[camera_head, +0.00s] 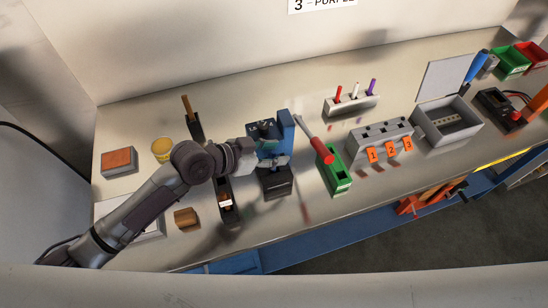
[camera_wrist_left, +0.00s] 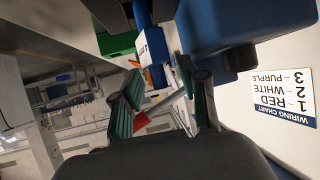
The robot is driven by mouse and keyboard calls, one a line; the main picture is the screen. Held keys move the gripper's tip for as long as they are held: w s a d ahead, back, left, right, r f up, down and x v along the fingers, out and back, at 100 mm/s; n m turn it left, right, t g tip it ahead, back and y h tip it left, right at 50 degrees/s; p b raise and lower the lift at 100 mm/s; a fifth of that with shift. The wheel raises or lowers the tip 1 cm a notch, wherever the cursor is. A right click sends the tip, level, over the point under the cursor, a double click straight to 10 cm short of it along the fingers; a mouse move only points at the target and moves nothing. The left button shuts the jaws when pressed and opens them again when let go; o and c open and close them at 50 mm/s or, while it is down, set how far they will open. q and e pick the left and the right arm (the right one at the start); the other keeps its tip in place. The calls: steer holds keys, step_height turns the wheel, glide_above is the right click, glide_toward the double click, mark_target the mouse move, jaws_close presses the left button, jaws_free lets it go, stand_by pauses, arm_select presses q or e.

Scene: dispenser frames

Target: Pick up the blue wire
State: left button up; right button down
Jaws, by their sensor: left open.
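I cannot pick out a blue wire for certain in either view. The wire rack (camera_head: 352,104) at the back shows one red, one white and one purple upright piece. My left gripper (camera_head: 272,160) is beside the blue upright device (camera_head: 286,130) in the head view and partly blends with it. In the left wrist view its two green-padded fingers (camera_wrist_left: 165,98) are apart, and nothing is clamped between them. A red and white rod (camera_wrist_left: 158,108) shows beyond the fingers. A large blue body (camera_wrist_left: 235,25) is close to their right. My right gripper is not in view.
A green bin (camera_head: 337,176) stands right of the blue device, with a red-ended rod (camera_head: 322,150) above it. The numbered grey block (camera_head: 380,142) and an open grey box (camera_head: 447,122) are further right. A yellow cup (camera_head: 162,148) and orange-topped box (camera_head: 118,161) stand left.

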arm_select(q)
jaws_close()
stand_by(0.3)
